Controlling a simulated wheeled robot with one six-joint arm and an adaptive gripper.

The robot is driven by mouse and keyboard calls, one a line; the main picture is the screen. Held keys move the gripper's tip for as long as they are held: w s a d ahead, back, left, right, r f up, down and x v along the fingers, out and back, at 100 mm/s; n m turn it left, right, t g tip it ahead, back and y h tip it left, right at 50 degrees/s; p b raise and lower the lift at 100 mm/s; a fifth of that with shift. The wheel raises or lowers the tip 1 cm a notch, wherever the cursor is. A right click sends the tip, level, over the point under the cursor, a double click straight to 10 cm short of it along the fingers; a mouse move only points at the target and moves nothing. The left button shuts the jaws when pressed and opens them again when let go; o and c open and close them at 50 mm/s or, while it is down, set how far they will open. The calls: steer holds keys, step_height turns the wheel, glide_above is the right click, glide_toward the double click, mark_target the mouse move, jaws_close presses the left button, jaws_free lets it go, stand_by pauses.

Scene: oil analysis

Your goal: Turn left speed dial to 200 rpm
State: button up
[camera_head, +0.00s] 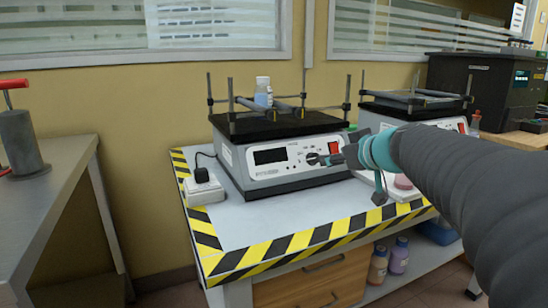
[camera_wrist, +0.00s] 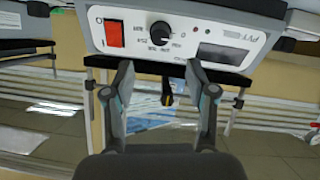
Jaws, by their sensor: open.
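The left shaker (camera_head: 275,165) is a white and black unit with a dark display (camera_head: 270,156), a red switch (camera_head: 335,147) and a black speed dial (camera_head: 313,158) on its front. My gripper (camera_head: 335,159) is in front of the panel, close to the dial's right side in the head view. In the wrist view, which shows the panel upside down, the dial (camera_wrist: 160,33) lies above the gap between the open, empty fingers of my gripper (camera_wrist: 160,72). The fingers appear apart from the dial. The dial's exact setting is too small to read.
A clear bottle (camera_head: 263,93) stands on the shaker's platform. A second shaker (camera_head: 418,108) stands to the right, partly behind my arm. A white power socket with a black plug (camera_head: 202,180) is at the left. The striped table edge (camera_head: 275,248) is in front.

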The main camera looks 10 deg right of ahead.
mark_target(316, 158)
steer(key=x, duration=0.9)
steer(key=shift+w+f+p, duration=0.2)
steer(key=shift+w+p, duration=0.05)
steer(key=shift+p, duration=0.15)
jaws_close()
